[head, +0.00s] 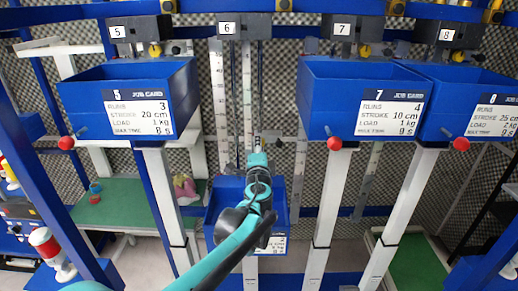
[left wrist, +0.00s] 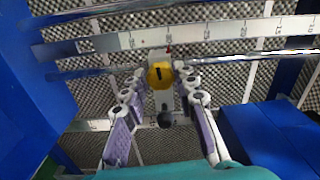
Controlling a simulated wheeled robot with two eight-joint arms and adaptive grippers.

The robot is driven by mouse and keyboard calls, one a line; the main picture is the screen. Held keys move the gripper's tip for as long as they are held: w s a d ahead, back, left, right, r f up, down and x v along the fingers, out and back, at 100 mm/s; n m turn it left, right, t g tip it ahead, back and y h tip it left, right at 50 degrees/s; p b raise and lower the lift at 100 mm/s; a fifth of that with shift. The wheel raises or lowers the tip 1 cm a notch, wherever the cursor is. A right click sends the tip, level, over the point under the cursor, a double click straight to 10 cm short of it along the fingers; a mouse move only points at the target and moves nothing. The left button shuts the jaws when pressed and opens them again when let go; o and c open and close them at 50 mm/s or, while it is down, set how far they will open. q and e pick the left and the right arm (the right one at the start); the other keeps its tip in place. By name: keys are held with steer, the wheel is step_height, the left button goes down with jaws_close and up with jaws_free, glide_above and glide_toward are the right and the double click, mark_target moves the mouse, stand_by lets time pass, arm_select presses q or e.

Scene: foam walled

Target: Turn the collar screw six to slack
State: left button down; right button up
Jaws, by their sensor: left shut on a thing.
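The collar screw of station six is a round yellow knob with a black mark (left wrist: 160,75), seen in the left wrist view in front of a numbered scale rail (left wrist: 215,32). My left gripper (left wrist: 161,71) has its fingertips on either side of the knob and is shut on it. The mark on the knob stands nearly upright in that view. In the head view my left gripper (head: 262,142) is at the column under the plate marked 6 (head: 227,28), and the screw is mostly hidden there. My right gripper is in neither view.
Station six's blue bin (head: 280,200) hangs low, partly behind my left arm. Blue bins 5 (head: 80,95), 7 (head: 330,95) and 8 (head: 440,115) hang higher at either side. A black ball knob (left wrist: 166,118) sits between my fingers, below the screw.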

arm_select(q)
steer(key=shift+d+f+n+b, duration=0.1)
steer(key=shift+n+b, duration=0.4)
steer(key=shift+n, duration=3.65)
steer(key=shift+d+f+n+b, duration=0.1)
steer(key=shift+n+b, duration=0.35)
steer(key=shift+n, duration=3.7)
steer(key=c, duration=1.2)
jaws_free()
steer(key=shift+s, duration=0.1)
steer(key=s, duration=1.2)
